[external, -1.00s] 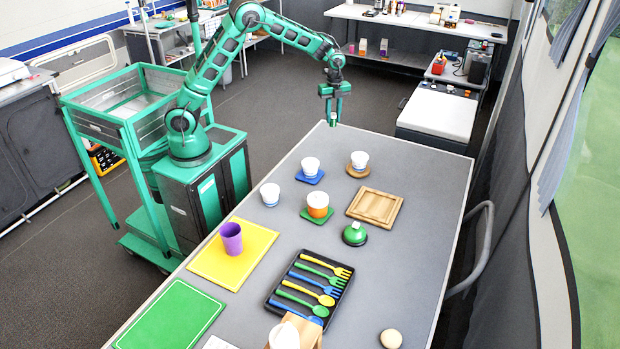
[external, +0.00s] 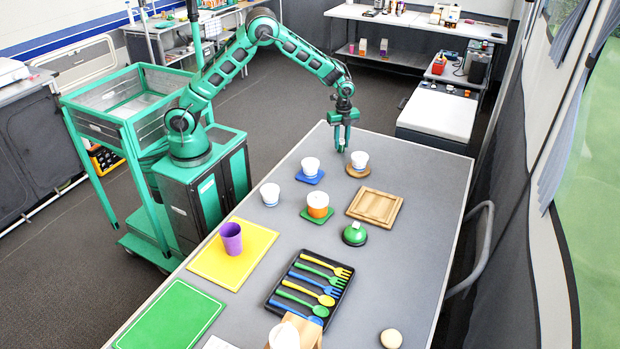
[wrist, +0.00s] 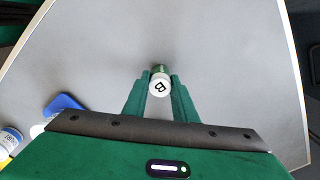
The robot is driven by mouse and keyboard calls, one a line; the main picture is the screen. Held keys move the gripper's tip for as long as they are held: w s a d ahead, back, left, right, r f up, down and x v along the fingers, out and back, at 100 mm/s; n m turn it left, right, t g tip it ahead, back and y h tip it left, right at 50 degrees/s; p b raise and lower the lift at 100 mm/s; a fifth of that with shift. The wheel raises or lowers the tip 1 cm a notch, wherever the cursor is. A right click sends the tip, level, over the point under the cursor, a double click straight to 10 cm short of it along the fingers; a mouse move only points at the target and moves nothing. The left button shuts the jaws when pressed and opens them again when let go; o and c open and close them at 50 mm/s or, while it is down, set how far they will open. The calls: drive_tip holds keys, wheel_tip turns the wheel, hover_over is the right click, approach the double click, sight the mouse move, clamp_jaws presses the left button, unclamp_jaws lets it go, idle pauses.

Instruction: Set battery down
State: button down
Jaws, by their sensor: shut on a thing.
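The battery (wrist: 159,86) is a small cylinder with a white top marked with a black B and a green body. In the wrist view it sits between the two green fingers of my gripper (wrist: 160,98), which are shut on it. In the external view my gripper (external: 341,148) points down low over the far end of the grey table (external: 420,190). The battery cannot be made out there, and I cannot tell whether it touches the table.
A white cup on a round wooden coaster (external: 358,174) stands close to the right of my gripper. A cup on a blue coaster (external: 309,178) stands nearer left. A wooden board (external: 374,206) and green bell-like object (external: 354,234) lie nearer. The table's far end is bare.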

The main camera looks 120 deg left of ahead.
sight(342, 140)
drive_tip(key=c, duration=1.4)
unclamp_jaws()
drive_tip(key=shift+c, duration=0.2)
wheel_tip(342, 140, up, 12)
drive_tip(key=shift+r, duration=0.15)
